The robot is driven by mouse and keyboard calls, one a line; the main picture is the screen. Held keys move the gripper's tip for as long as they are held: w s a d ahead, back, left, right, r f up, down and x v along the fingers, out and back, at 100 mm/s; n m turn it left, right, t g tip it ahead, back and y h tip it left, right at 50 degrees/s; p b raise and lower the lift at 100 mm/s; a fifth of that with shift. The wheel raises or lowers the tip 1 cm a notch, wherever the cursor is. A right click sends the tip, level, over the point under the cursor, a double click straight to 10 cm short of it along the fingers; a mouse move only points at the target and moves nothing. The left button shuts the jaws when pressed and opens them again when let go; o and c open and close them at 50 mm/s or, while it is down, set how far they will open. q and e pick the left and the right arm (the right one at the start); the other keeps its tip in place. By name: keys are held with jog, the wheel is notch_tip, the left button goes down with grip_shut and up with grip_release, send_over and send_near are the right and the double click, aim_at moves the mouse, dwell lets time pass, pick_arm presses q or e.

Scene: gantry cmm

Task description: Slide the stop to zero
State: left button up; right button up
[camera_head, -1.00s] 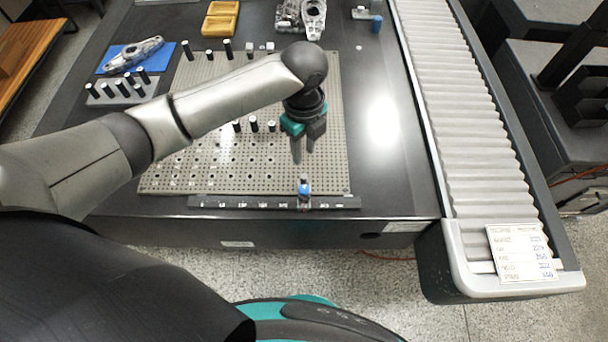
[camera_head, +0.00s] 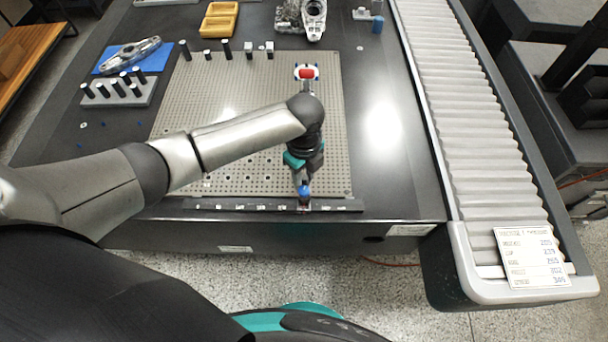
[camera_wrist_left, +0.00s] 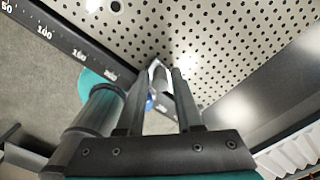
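The stop, with a blue knob (camera_head: 304,190), sits on the dark scale rail (camera_head: 250,206) along the front edge of the perforated plate, right of the rail's middle. In the left wrist view the rail (camera_wrist_left: 60,42) shows the marks 50, 100 and further ones toward the gripper; the zero mark is not in view. My left gripper (camera_head: 303,178) points down right at the knob. In the left wrist view its fingers (camera_wrist_left: 163,75) are apart, with part of the stop (camera_wrist_left: 150,103), bluish and half hidden, between them. Contact cannot be told. My right gripper is not in view.
The perforated plate (camera_head: 260,110) lies behind the rail, with several dark pins along its back and a red-and-white piece (camera_head: 306,73) at the back right. A roller conveyor (camera_head: 470,120) runs along the right. The rail left of the stop looks clear.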

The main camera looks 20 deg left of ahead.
pick_arm(q)
grip_shut()
dwell(1.2)
